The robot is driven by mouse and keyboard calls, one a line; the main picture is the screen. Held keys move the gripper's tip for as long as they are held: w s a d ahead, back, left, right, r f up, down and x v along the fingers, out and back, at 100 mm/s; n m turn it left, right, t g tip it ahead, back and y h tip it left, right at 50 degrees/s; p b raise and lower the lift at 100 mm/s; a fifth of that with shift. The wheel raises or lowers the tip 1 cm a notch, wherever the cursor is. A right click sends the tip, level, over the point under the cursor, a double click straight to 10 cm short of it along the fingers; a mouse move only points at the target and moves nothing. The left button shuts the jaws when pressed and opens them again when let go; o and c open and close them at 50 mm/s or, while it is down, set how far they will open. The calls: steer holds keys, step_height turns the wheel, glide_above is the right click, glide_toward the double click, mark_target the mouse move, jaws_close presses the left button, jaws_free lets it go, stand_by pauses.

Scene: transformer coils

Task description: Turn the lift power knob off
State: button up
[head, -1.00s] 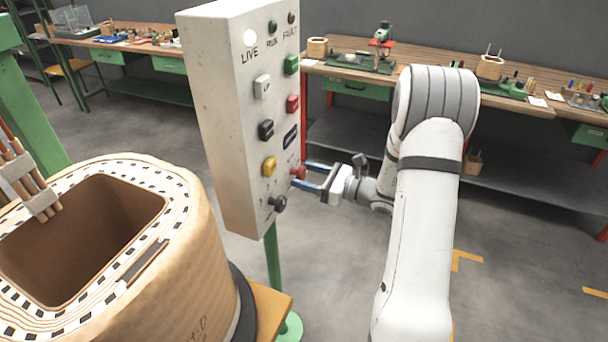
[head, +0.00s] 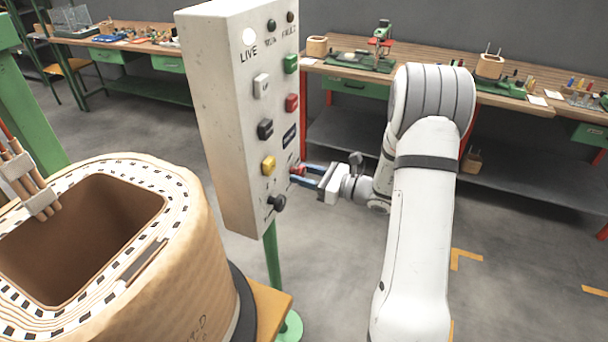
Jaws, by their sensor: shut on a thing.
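The pale control box (head: 218,130) stands on a green post, left of my arm. A red knob (head: 298,169) sits low on the right side of its front, partly hidden by my fingers. My gripper (head: 299,174) has its blue fingers shut on this red knob, reaching in from the right. A black knob (head: 279,203) is just below and left of it. The small lettering by the knobs is too blurred to read. The white LIVE lamp (head: 249,37) is lit, and the RUN lamp (head: 271,25) looks dark.
Green, red, yellow and dark buttons (head: 268,165) cover the box front close to my gripper. A large wound coil (head: 190,270) stands at lower left. Workbenches (head: 540,105) run along the back. The floor right of my arm is clear.

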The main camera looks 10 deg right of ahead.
steer(key=n+b, duration=0.5)
steer(key=b, duration=0.3)
steer(key=n+b, duration=0.5)
steer(key=b, duration=0.3)
steer(key=n+b, duration=0.5)
steer(key=b, duration=0.4)
steer(key=shift+w+d+f, duration=0.1)
steer(key=shift+d+f, duration=0.05)
steer(key=shift+f, duration=0.2)
steer(key=n+b, duration=0.1)
steer(key=b, duration=0.1)
steer(key=n+b, duration=0.2)
steer(key=shift+r, duration=0.35)
steer(key=o, duration=1)
steer(key=shift+r, duration=0.1)
